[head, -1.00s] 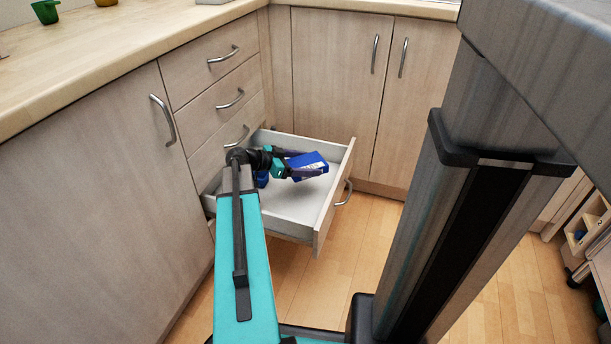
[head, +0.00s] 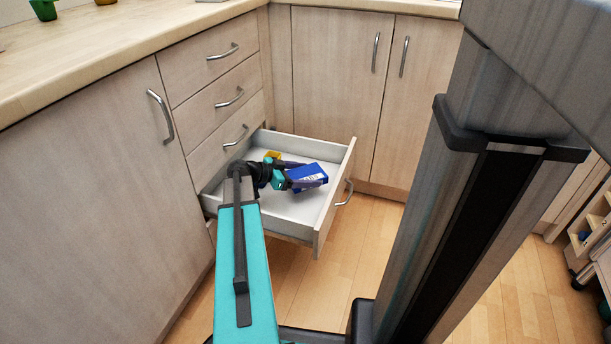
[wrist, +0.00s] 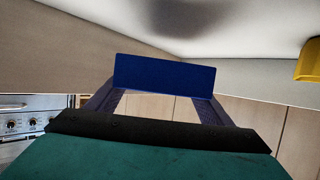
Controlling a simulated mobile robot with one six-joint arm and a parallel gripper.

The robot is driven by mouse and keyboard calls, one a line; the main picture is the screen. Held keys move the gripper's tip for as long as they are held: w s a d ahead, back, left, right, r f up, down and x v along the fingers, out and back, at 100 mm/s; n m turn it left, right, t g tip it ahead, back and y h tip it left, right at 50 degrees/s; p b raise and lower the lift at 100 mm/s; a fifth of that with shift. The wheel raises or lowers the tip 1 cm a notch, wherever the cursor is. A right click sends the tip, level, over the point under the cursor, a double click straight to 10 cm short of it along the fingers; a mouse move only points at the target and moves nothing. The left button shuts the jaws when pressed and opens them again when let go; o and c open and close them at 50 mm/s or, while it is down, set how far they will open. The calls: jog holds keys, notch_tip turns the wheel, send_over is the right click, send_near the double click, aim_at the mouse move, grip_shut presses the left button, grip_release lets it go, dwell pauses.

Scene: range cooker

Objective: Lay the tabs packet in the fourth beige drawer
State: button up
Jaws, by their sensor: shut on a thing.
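The blue tabs packet (head: 308,176) is held between the two dark fingers of my gripper (head: 306,179), which is shut on it. In the head view both are within the outline of the open fourth beige drawer (head: 333,203), the lowest of the stack. In the wrist view the packet (wrist: 165,74) spans the gap between the fingertips (wrist: 160,95). I cannot tell whether the packet touches the drawer floor. The pale drawer floor shows beside and in front of my gripper.
A yellow thing (head: 272,155) lies in the drawer towards its back; it also shows in the wrist view (wrist: 308,62). Three shut drawers (head: 222,95) are above. A cupboard door (head: 110,190) stands at left. A green cup (head: 44,9) stands on the worktop.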

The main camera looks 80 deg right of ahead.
jog(key=shift+f+b, duration=0.45)
jog(key=shift+b, duration=0.1)
jog(key=o, duration=1.3)
jog(key=shift+r, duration=0.15)
jog(key=shift+r+p, duration=0.6)
jog(key=shift+p, duration=0.3)
jog(key=p+v, duration=0.2)
jog(key=v, duration=0.5)
jog(key=shift+w+a, duration=0.15)
